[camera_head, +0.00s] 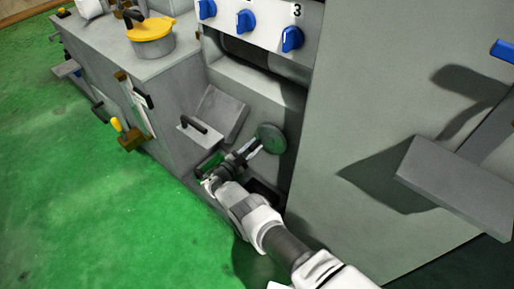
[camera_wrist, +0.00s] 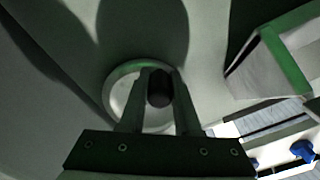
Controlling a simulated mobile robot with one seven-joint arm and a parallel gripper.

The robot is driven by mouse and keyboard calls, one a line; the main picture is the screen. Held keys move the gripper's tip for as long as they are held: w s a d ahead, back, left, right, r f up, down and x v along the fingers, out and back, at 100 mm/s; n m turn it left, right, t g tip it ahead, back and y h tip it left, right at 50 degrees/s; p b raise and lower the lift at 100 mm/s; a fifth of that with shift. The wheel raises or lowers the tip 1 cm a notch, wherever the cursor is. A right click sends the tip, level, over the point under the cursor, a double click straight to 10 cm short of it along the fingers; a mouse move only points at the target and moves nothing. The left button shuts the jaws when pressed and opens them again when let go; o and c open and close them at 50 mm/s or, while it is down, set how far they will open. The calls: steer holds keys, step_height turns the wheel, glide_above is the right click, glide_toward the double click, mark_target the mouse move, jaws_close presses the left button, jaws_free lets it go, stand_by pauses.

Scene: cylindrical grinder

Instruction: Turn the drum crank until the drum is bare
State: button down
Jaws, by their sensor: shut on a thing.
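The drum crank appears as a round grey-green disc (camera_head: 271,138) on the low front of the machine. In the wrist view its disc (camera_wrist: 120,92) is pale with a green rim, and a dark knob (camera_wrist: 159,88) stands out from it. My gripper (camera_wrist: 159,80) is shut on this knob, with one finger on each side. In the head view my gripper (camera_head: 256,149) reaches to the disc from the lower left, and the knob is hidden. I cannot make out the drum clearly. A dark recess (camera_head: 262,54) lies above the crank.
Blue knobs (camera_head: 246,21) line the panel above. A grey cover with a black handle (camera_head: 194,124) is left of my gripper. A yellow-lidded pot (camera_head: 151,31) stands on the bench. A grey ledge (camera_head: 456,188) juts out at right. The green floor (camera_head: 90,210) is clear at left.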

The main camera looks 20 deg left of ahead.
steer(key=shift+s+a, duration=0.15)
steer(key=shift+a, duration=0.15)
steer(key=shift+d+r+m, duration=0.2)
steer(key=shift+r+m, duration=0.1)
steer(key=c, duration=0.7)
jaws_free()
steer(key=shift+o, duration=0.4)
steer(key=shift+d, duration=0.1)
steer(key=shift+f, duration=0.1)
